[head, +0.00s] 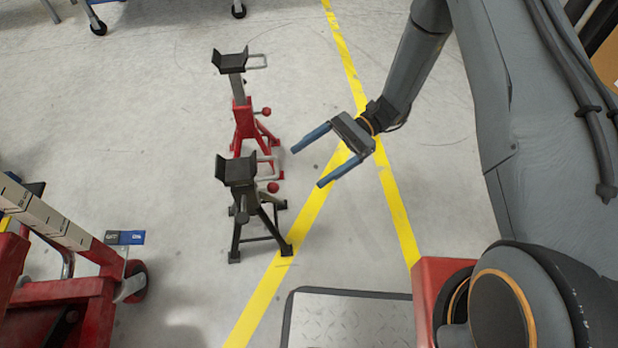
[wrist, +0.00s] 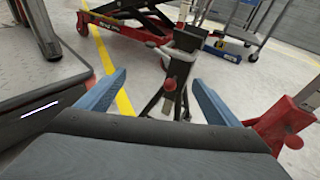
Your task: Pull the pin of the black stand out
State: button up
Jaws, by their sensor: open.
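The black stand (head: 238,174) stands upright on the floor, left of my gripper in the head view. It is near the middle of the wrist view (wrist: 183,66). A red ball knob (head: 273,187) sticks out from its right side and looks like the end of the pin; it faces me in the wrist view (wrist: 170,84). The pin's shaft is hard to make out. A grey metal loop (head: 267,160) sits above the knob. My gripper (head: 307,168) is open and empty, its blue fingers pointing toward the stand, apart from the knob.
A red stand (head: 245,122) of like shape stands just behind the black one. Yellow lines cross the floor. The floor between my gripper and the stand looks clear.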

jog(key=m+y+b, duration=0.1)
jog(key=y+b, duration=0.1)
jog(key=b, duration=0.1)
send_near(276, 186)
jog(key=f, duration=0.1)
jog(key=x, duration=0.5)
jog(key=p+x, duration=0.1)
jog(key=x, duration=0.4)
jog(key=shift+w+a+f, duration=0.1)
jog(key=shift+w+a, duration=0.1)
jog(key=shift+w, duration=0.15)
jog(key=c, duration=2.1)
jog(key=shift+w+d, duration=0.3)
jog(key=shift+d, duration=0.8)
jog(key=shift+w+d, duration=0.25)
jog(key=shift+d, duration=0.8)
jog(key=o, duration=2.1)
